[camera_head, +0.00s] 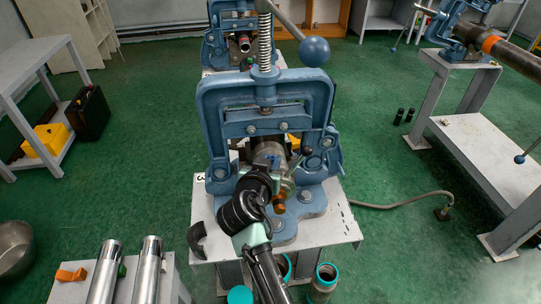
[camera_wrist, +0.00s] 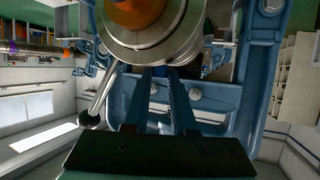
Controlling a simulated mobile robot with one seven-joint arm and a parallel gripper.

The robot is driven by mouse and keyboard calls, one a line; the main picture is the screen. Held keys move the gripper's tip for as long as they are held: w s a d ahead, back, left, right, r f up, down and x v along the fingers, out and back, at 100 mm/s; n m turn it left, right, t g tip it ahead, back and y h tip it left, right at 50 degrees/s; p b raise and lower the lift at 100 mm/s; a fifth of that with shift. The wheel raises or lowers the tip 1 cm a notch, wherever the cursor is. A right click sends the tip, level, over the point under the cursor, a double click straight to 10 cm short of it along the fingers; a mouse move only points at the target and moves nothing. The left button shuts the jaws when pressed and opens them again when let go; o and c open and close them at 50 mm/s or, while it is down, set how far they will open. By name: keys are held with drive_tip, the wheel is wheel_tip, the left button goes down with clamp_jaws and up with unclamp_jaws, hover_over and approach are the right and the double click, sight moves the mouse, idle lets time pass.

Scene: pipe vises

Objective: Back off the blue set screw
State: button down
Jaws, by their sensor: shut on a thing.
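A blue pipe vise (camera_head: 210,110) stands on a small grey table. A metal cylindrical fitting (camera_head: 268,152) sits in its frame, with a small blue part, seemingly the set screw (camera_head: 271,159), on it. My gripper (camera_head: 272,168) is at this fitting, in front of the vise. In the wrist view the two fingers of my gripper (camera_wrist: 160,72) reach up to the underside of the round metal fitting (camera_wrist: 165,45), which has an orange centre (camera_wrist: 135,12). The fingers are shut on the set screw, which is mostly hidden between them.
A lever with a ball knob (camera_head: 314,51) rises above the vise. An orange-tipped handle (camera_head: 279,200) is close to my gripper.

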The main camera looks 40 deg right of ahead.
drive_tip(key=c, duration=0.7)
unclamp_jaws()
drive_tip(key=shift+c, duration=0.2)
drive_tip(key=v, duration=1.3)
drive_tip(key=shift+b, duration=0.3)
